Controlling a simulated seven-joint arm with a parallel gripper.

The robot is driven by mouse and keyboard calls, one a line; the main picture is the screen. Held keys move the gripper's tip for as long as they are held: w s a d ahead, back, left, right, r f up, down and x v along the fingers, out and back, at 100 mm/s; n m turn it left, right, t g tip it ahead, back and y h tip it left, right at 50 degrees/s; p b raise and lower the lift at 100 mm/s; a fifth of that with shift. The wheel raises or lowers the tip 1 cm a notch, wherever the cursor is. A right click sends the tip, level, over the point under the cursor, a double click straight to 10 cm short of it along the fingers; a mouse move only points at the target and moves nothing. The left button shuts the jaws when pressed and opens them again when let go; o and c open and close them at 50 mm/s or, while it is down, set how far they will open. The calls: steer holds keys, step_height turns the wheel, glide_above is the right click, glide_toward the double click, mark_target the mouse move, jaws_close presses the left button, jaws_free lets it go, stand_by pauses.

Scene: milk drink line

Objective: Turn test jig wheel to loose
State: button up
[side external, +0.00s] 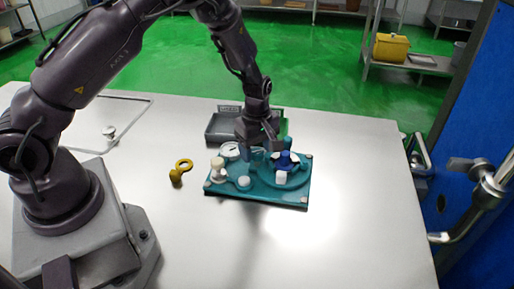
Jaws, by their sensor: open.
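The teal test jig (258,198) lies flat on the steel table. A dark blue part (287,160) stands on a round teal disc at the jig's right side; I cannot tell for sure whether this is the wheel. Any loose mark is too small to read. My gripper (262,147) is open and points down over the rear middle of the jig, just left of the blue part. I cannot tell whether its fingers touch anything, and it hides part of the jig behind it.
White knobs (218,166) and a round white gauge (229,150) sit on the jig's left side. A grey tray (221,127) stands close behind. A yellow ringed part (180,170) lies to the left. The table (340,240) is clear in front and right.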

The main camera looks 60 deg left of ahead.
mark_target(256, 151)
step_height(256, 151, up, 13)
stand_by(0.4)
steer(key=shift+f, duration=0.1)
steer(key=s+d+r+m+t, duration=0.2)
steer(key=s+r+m, duration=0.6)
steer(key=s+m, duration=0.1)
steer(key=s+d+r+m+t, duration=0.2)
steer(key=s+r+m, duration=0.6)
steer(key=s, duration=0.4)
steer(key=shift+r+m+t, duration=0.15)
steer(key=shift+m+t, duration=0.45)
steer(key=shift+t, duration=0.2)
